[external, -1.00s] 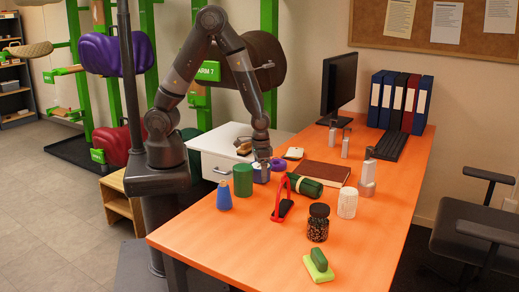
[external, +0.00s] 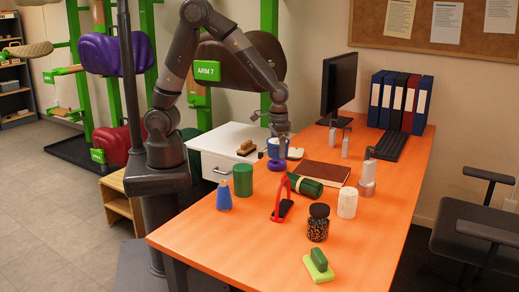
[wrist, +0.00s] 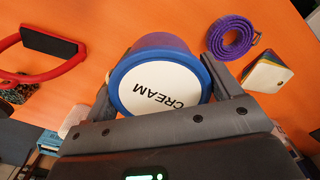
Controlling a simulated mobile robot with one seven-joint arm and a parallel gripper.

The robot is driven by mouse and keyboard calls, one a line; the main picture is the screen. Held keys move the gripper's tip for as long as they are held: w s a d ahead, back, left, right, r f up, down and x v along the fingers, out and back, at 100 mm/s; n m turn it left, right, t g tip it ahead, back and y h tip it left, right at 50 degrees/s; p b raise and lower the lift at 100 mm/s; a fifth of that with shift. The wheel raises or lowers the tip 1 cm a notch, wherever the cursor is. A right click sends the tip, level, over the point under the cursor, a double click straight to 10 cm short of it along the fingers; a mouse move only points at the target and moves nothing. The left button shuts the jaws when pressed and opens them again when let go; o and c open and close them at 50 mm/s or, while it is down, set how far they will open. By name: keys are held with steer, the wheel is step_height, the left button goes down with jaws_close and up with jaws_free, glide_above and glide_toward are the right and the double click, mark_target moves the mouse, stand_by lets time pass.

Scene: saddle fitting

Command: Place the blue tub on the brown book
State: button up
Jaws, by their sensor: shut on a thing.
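The blue tub (external: 277,148) is held in my gripper (external: 278,140), raised above the orange table. In the wrist view the tub (wrist: 160,88) shows its white lid marked CREAM and its blue rim between the two fingers of my gripper (wrist: 165,95). The brown book (external: 320,173) lies flat on the table, to the right of and below the tub in the external view. The top of the book looks bare. The book is not seen in the wrist view.
A purple rolled strap (external: 277,165) lies below the tub.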

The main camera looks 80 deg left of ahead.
steer(key=w+d+r, duration=0.3)
steer(key=w+d, duration=0.5)
steer(key=w, duration=0.3)
glide_above(322, 170)
step_height(322, 170, down, 7)
steer(key=shift+f, duration=0.1)
steer(key=shift+a+f, duration=0.1)
steer(key=shift+f, duration=1.9)
steer(key=o, duration=1)
steer(key=shift+f, duration=0.15)
steer(key=shift+o, duration=0.2)
